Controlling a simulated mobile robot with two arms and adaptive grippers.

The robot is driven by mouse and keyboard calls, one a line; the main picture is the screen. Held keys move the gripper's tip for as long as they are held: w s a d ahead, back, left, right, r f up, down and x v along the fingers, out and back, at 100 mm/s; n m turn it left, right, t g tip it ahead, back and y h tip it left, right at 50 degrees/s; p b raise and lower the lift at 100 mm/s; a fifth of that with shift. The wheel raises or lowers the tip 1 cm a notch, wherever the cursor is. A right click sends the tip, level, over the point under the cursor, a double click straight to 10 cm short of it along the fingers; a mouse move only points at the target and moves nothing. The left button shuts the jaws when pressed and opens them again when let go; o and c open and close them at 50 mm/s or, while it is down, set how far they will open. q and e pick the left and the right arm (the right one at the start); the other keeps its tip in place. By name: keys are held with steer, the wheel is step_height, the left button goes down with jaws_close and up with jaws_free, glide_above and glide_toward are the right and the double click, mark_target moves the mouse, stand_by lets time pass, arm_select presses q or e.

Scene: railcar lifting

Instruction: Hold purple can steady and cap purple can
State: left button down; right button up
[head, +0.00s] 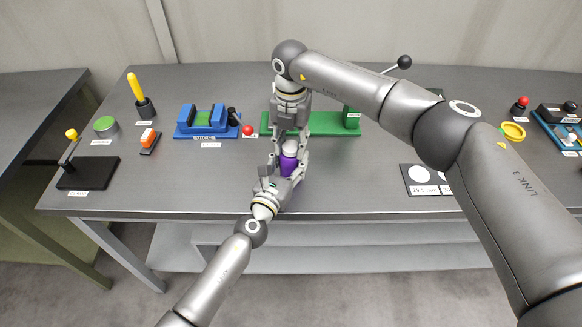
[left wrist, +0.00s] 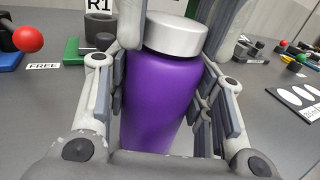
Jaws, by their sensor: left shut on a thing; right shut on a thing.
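The purple can (head: 289,164) is upright near the middle of the table, and it fills the middle of the left wrist view (left wrist: 160,100). A silver-white cap (left wrist: 176,35) sits level on its top, and it also shows in the head view (head: 290,147). I cannot tell how tightly it is seated. My left gripper (head: 287,170) comes from the front and is shut around the can's body, with fingers on both sides. My right gripper (head: 290,138) points down from above and is shut on the cap. The can's base is hidden by the left gripper.
A green fixture (head: 325,123) stands just behind the can. A blue vise (head: 205,122) and a red ball handle (head: 248,130) are to its left. A dark card with white discs (head: 428,180) lies to the right. The table's front strip is clear.

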steer(key=shift+m, duration=0.5)
steer(key=o, duration=1.2)
steer(key=shift+r, duration=0.1)
step_height(320, 180, up, 12)
steer(key=shift+f, duration=0.1)
arm_select(q)
steer(key=c, duration=0.6)
jaws_free()
